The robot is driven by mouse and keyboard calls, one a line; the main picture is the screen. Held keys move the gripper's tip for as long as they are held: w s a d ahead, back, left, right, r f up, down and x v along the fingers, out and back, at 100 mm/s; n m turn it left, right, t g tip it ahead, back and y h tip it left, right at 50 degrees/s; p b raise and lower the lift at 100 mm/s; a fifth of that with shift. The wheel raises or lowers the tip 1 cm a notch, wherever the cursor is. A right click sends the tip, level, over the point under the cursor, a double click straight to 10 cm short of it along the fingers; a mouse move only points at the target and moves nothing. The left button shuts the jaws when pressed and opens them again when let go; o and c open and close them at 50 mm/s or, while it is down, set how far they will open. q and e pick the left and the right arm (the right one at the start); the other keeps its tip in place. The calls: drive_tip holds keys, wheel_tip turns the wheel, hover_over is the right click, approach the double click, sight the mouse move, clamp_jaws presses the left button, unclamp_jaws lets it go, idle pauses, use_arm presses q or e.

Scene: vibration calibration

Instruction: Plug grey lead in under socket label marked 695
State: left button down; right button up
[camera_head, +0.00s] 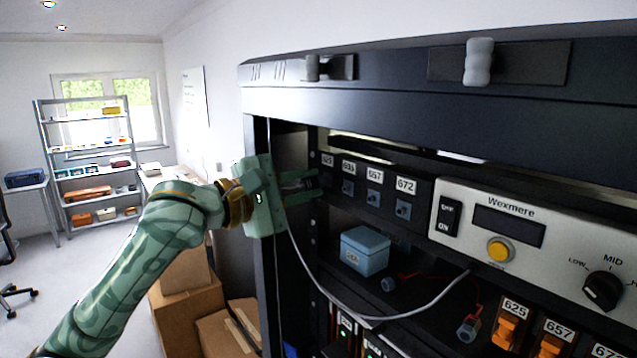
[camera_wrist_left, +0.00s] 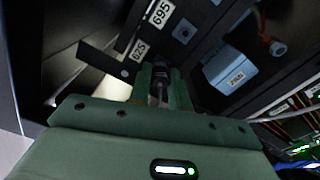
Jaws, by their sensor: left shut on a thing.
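My left gripper (camera_head: 308,186) reaches into the rack from the left, its fingers at the left end of the upper socket row. In the left wrist view the gripper (camera_wrist_left: 160,90) is shut on a dark plug (camera_wrist_left: 158,72). The grey lead (camera_head: 335,301) hangs from the gripper and loops right to the panel. The plug is in line with the place under label 625 (camera_wrist_left: 140,48); I cannot tell whether it is inserted. Label 695 (camera_wrist_left: 160,12) is one place along, and its socket (camera_wrist_left: 183,30) looks empty; it also shows in the head view (camera_head: 348,187). My right gripper is out of view.
A blue box (camera_head: 364,252) stands on the shelf below the sockets, beside a red lead (camera_head: 410,274). The Wexmere panel (camera_head: 515,235) is to the right. The rack's left post (camera_head: 262,145) is close to my gripper. Cardboard boxes (camera_head: 188,305) stand outside.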

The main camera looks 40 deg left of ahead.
sight(306, 187)
use_arm(q)
drive_tip(key=shift+s, duration=0.1)
drive_tip(key=shift+v, duration=1.65)
drive_tip(key=shift+s+d+m, duration=0.1)
drive_tip(key=shift+d+m, duration=0.25)
drive_tip(key=shift+m, duration=0.65)
drive_tip(key=d+m+b, duration=0.1)
drive_tip(key=m, duration=0.2)
drive_tip(key=d+m+b, duration=0.2)
drive_tip(key=m, duration=0.1)
drive_tip(key=w+d+m+b, duration=0.1)
drive_tip(key=d+m, duration=0.1)
drive_tip(key=m, duration=0.2)
drive_tip(key=shift+w, duration=0.15)
drive_tip(key=shift+a, duration=0.1)
